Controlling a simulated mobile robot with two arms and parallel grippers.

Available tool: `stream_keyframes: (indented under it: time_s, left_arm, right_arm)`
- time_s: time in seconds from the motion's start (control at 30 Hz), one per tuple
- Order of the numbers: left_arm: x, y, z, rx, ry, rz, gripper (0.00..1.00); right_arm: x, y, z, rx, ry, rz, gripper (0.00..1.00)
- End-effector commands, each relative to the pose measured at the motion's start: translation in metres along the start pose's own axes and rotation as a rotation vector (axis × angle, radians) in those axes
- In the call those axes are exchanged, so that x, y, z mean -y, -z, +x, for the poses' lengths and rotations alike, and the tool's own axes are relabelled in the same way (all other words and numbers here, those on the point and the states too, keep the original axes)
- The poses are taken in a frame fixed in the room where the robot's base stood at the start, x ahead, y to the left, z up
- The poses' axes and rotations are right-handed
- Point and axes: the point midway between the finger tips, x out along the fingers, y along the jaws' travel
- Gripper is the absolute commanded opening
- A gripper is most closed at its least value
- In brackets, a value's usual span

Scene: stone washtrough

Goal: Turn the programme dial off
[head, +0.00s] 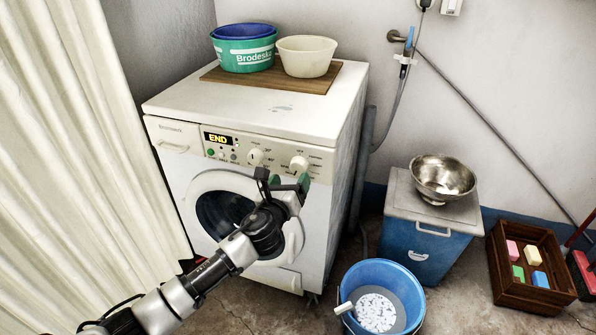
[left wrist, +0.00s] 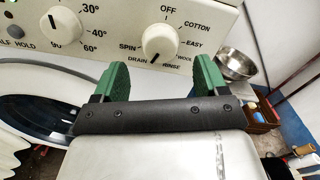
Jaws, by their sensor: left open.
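The programme dial (head: 299,163) is a round white knob at the right of the washing machine's (head: 330,200) control panel. In the left wrist view the dial (left wrist: 160,42) has OFF printed above it; a dark mark on its lower part points down, roughly between DRAIN and RINSE. My left gripper (head: 289,182) is in front of the panel, just below the dial. Its green fingers (left wrist: 163,72) are open and empty, one to each side below the dial, and do not appear to touch it. My right gripper is not in view.
A temperature dial (left wrist: 66,23) sits left of the programme dial. The lit display (head: 217,138) reads END. The round door (head: 225,212) is below. Basins (head: 307,56) stand on top. A blue bucket (head: 383,275) and a blue bin (head: 425,240) stand to the right, a curtain (head: 70,150) hangs left.

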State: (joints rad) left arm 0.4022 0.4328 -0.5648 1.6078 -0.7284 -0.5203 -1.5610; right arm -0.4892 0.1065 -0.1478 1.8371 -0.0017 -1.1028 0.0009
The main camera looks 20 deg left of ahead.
Motion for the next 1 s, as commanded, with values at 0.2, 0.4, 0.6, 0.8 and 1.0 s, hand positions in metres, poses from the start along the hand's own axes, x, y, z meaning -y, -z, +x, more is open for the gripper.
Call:
stream_keyframes:
  time_s: [0.2, 0.4, 0.6, 0.8, 1.0]
  left_arm:
    - [0.000, 0.002, 0.036, 0.000, 0.000, -0.001, 0.73]
    - [0.001, 0.001, 0.048, 0.000, 0.002, -0.002, 0.73]
    - [0.001, 0.000, 0.049, 0.000, 0.002, -0.002, 0.73]
    - [0.001, 0.000, 0.049, 0.000, 0.002, -0.002, 0.55]
    - [0.001, 0.000, 0.049, 0.000, 0.002, -0.002, 0.24]
  right_arm:
    - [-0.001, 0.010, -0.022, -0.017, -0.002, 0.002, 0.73]
    - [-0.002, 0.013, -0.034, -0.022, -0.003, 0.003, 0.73]
    - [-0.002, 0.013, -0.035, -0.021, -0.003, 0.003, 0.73]
    - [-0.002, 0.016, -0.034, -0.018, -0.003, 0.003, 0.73]
    - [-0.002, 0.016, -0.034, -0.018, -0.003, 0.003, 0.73]
